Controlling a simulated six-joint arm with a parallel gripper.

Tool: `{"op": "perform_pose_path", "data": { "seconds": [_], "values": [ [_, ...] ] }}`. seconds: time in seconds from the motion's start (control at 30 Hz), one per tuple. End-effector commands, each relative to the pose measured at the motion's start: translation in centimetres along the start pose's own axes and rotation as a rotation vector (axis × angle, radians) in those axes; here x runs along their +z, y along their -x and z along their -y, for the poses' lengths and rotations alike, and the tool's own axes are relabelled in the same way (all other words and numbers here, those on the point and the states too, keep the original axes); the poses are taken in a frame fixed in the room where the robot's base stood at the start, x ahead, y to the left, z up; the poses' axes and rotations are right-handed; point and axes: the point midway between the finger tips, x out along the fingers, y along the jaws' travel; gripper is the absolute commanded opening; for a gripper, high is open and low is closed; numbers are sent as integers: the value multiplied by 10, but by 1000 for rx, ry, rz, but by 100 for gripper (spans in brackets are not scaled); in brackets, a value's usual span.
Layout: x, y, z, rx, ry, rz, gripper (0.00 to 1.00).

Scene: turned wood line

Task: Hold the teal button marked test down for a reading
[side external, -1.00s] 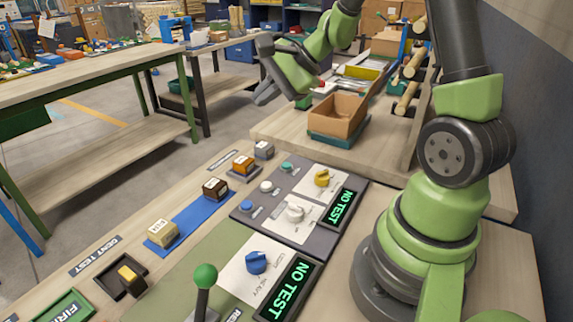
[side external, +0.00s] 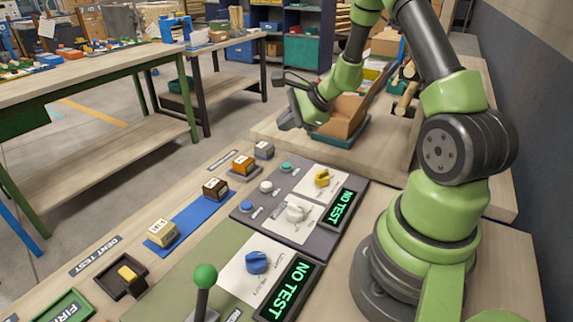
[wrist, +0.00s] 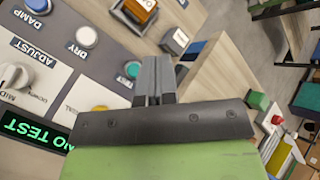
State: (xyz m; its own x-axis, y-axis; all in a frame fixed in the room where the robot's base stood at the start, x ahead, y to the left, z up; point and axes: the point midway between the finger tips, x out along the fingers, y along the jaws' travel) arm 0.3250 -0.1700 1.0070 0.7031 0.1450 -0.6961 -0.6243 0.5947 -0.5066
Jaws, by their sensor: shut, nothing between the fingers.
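The teal button (side external: 286,167) is the small round button at the far end of a row on the dark grey panel (side external: 240,217). It also shows in the wrist view (wrist: 132,69), just left of my fingers, its label not readable. My gripper (side external: 284,124) is shut and empty, in the air above and beyond the teal button, apart from it. In the wrist view its closed fingers (wrist: 152,64) reach past the right side of the button. The panel's display (side external: 341,207) reads NO TEST in green.
A white button (side external: 266,186) marked DRY and a blue button (side external: 247,206) marked DAMP share the row. A yellow knob (side external: 322,178) and a white knob (side external: 295,213) stand beside them. Labelled blocks, including an orange one (side external: 243,163), line the left. A cardboard box (side external: 345,115) stands behind my gripper.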

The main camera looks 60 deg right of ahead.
Motion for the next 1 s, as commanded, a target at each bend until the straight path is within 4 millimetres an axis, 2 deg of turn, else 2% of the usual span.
{"op": "perform_pose_path", "data": {
  "seconds": [0.5,0.7,1.0],
  "values": [
    [-34,-47,-35,2,-1,-1,0],
    [-40,-54,-40,0,1,-1,0],
    [-40,-55,-40,-1,1,-1,0]
  ]
}}
